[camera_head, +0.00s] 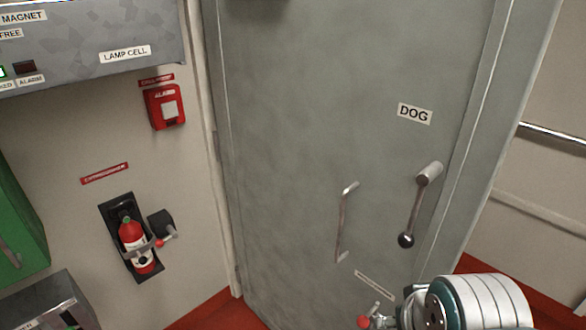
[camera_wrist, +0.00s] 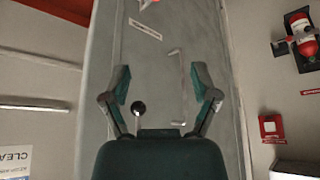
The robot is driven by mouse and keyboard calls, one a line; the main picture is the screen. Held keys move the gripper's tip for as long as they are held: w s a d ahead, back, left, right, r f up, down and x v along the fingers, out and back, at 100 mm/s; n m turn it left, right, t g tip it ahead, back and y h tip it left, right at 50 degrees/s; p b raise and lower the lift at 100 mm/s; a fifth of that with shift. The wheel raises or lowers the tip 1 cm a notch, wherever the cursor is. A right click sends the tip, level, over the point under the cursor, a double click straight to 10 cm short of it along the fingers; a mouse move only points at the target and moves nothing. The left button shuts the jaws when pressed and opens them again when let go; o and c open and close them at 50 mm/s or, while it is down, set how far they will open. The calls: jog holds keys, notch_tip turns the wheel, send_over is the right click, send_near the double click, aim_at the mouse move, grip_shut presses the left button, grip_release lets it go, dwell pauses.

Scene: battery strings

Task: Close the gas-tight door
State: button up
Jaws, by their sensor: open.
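The gas-tight door (camera_head: 290,130) is a tall grey panel filling the middle of the head view. It carries a "DOG" label (camera_head: 415,114), a lever (camera_head: 415,205) with a black ball knob pointing down, and a thin pull handle (camera_head: 343,220). In the wrist view, the door (camera_wrist: 170,65) lies in front of my gripper (camera_wrist: 160,88). My gripper is open and empty, its fingers spread. The black knob (camera_wrist: 138,107) and pull handle (camera_wrist: 182,85) appear between the fingers; contact cannot be told. The palm hides part of the lever.
Beyond the door's right edge are a pale wall, a handrail (camera_head: 555,134) and red floor. On the left are an extinguisher (camera_head: 133,240), a red alarm box (camera_head: 166,106), a grey panel (camera_head: 90,40) and a green cabinet (camera_head: 20,220).

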grip_shut()
jog(key=m+g+h, duration=0.3)
jog(key=m, duration=0.6)
send_near(375, 255)
jog(key=s+a+r, duration=0.3)
jog(key=s+a, duration=0.1)
jog(key=s, duration=0.1)
jog(key=shift+t, duration=0.3)
jog(key=w+d+f, duration=0.1)
jog(key=f, duration=0.2)
jog(key=w+d+f, duration=0.2)
jog(key=f, duration=0.1)
jog(key=w+d+f, duration=0.1)
jog(key=d+f, duration=0.1)
jog(key=f, duration=0.1)
jog(key=shift+w+d, duration=0.15)
jog(key=shift+d, duration=0.05)
jog(key=shift+w+d, duration=0.3)
jog(key=shift+d, duration=0.05)
